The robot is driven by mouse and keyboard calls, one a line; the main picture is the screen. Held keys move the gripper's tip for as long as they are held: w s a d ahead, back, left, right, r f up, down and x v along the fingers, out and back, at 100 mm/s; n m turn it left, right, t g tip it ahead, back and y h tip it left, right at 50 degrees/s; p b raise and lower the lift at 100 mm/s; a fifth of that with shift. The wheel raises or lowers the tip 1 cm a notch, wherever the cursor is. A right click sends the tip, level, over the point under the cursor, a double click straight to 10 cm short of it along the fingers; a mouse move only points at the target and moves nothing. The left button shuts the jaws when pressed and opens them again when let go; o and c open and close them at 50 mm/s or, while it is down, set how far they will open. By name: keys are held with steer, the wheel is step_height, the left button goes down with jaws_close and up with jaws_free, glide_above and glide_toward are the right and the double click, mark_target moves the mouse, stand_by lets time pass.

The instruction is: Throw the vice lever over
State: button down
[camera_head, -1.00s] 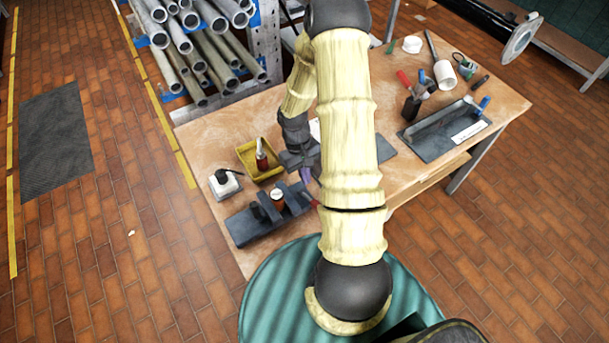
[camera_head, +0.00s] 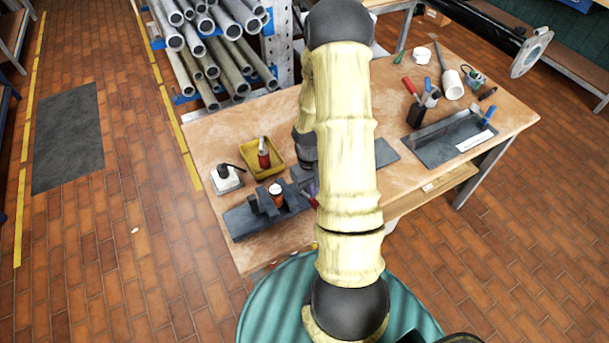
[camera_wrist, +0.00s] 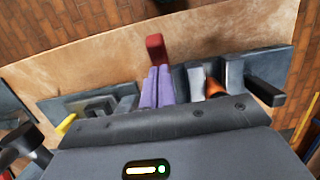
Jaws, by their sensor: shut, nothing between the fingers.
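The dark vice (camera_head: 238,221) lies at the near left of the bench, with an orange cylinder (camera_head: 276,196) standing between its jaws. In the wrist view the vice's grey jaws (camera_wrist: 234,76) are right of my fingers, with the orange piece (camera_wrist: 215,88) between them. A red block (camera_wrist: 155,45), apparently the lever's grip, stands just beyond my fingertips; its lower part is hidden. My gripper (camera_wrist: 158,72) has two purple fingers side by side, shut and empty. Contact with the red block cannot be told. In the head view the gripper (camera_head: 311,188) is mostly behind my arm.
A yellow tray (camera_head: 280,172) with a red bottle (camera_head: 263,153) and a white-based black device (camera_head: 226,179) stand behind the vice. A pipe rack (camera_head: 215,50) stands behind the bench.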

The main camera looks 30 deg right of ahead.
steer(key=shift+s+a+f+b, duration=0.1)
steer(key=shift+s+f+b, duration=0.35)
steer(key=shift+s+f, duration=0.25)
steer(key=shift+s+a, duration=0.1)
steer(key=shift+s, duration=0.1)
steer(key=r+p, duration=0.1)
steer(key=w+r+p, duration=0.1)
steer(key=r, duration=0.1)
steer(key=w+r+p, duration=0.1)
steer(key=p, duration=0.1)
steer(key=shift+w+d+r, duration=0.2)
steer(key=shift+r, duration=0.05)
steer(key=shift+r+b, duration=0.1)
steer(key=shift+b, duration=0.45)
step_height(320, 180, up, 9)
steer(key=s+b, duration=0.1)
steer(key=s, duration=0.1)
steer(key=shift+s+b, duration=0.3)
steer(key=shift+b, duration=0.1)
steer(key=shift+a, duration=0.1)
